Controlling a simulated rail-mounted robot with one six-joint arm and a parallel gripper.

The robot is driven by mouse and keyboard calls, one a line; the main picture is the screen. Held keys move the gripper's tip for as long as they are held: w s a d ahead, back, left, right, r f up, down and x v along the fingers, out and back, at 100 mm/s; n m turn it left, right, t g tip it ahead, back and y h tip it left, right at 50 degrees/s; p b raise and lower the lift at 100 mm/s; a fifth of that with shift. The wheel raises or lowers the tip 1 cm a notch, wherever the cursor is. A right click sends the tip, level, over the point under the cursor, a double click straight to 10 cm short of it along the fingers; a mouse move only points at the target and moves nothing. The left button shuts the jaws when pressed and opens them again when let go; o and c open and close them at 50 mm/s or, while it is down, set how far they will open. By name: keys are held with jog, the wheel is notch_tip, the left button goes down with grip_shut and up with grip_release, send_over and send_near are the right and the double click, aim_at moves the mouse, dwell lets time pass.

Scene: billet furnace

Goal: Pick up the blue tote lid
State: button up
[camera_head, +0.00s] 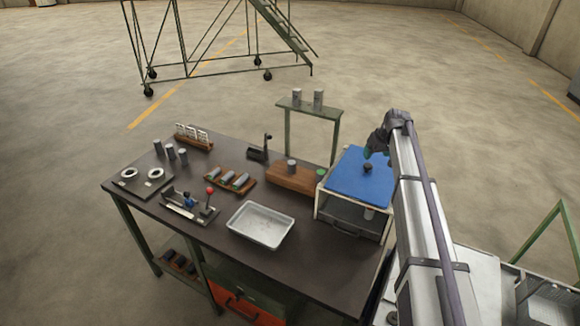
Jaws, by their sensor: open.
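The blue tote lid (352,182) lies flat on top of a box-like tote with pale edges and a dark front, at the right end of the workbench. A small dark knob (367,169) stands up near the middle of the lid. My gripper (369,155) hangs over the right part of the lid, just above and beside the knob. It is open and holds nothing that I can see. Its fingertips are small and partly hidden by my arm, so I cannot tell whether they touch the lid. My arm also covers the right edge of the lid.
The dark workbench (225,258) holds a metal tray (261,225), a wooden block (293,179), a rack of vials (193,136), a red-knobbed fixture (210,191) and several grey cylinders. A small raised shelf (310,108) with two cans stands behind. A stair platform (215,50) stands on open floor.

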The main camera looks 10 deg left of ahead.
aim_at(369, 165)
jog(key=shift+n, duration=0.3)
jog(key=b+x, duration=0.5)
jog(key=shift+w+d+f+b, duration=0.3)
jog(key=shift+w, duration=0.05)
jog(key=shift+r, duration=0.1)
jog(key=b+x, duration=0.4)
jog(key=x, duration=0.1)
jog(key=shift+w+a+b, duration=0.15)
jog(key=shift+w+b, duration=0.05)
jog(key=shift+b, duration=0.2)
jog(key=shift+s+r, duration=0.1)
jog(key=shift+r, duration=0.05)
jog(key=c, duration=1.1)
